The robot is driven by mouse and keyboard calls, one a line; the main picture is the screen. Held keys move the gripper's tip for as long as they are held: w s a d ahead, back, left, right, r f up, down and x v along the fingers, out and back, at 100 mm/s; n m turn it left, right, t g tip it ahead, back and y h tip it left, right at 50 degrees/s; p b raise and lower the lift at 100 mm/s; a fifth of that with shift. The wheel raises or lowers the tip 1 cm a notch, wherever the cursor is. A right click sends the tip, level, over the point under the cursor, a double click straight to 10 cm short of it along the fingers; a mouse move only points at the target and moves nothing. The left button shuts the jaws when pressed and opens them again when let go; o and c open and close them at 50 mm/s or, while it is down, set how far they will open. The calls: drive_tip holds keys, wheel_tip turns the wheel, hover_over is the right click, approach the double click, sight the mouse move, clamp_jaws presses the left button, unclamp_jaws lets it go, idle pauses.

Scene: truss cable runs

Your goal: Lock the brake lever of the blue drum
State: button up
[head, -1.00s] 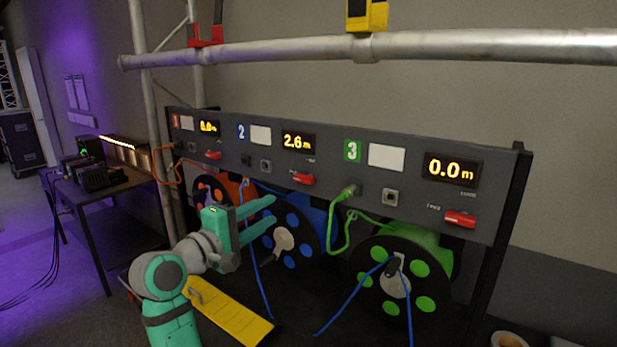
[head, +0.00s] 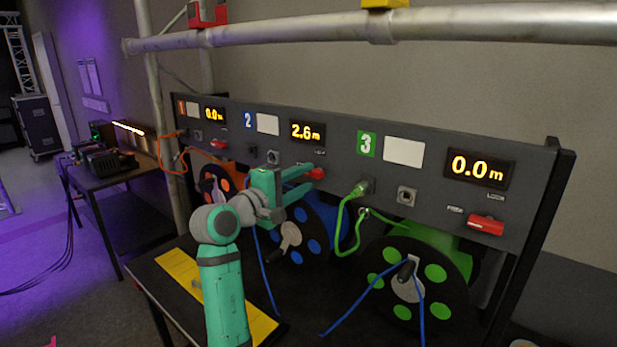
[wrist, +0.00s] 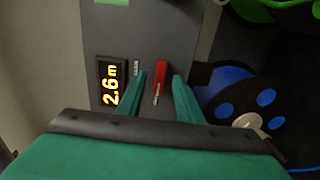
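The blue drum (head: 313,240) hangs under the panel section marked 2, and shows in the wrist view (wrist: 243,100) at the right. Its red brake lever (head: 317,174) sits on the panel below the 2.6 m display (head: 307,131). In the wrist view the lever (wrist: 161,70) lies lengthwise between my fingers, along the panel's length. My gripper (wrist: 159,79) is open, with one finger on each side of the lever; I see no clear contact. In the head view my gripper (head: 306,178) partly covers the area by the lever.
The green drum (head: 432,285), with its own red lever (head: 486,225), is to the right; the orange drum (head: 209,180) is to the left. A green cable (head: 345,225) loops beside the blue drum. A truss pipe (head: 480,25) crosses above the panel (head: 540,190).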

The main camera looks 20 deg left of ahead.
sight(313, 173)
drive_tip(key=shift+x, duration=1.3)
drive_tip(key=shift+a, duration=0.1)
clamp_jaws()
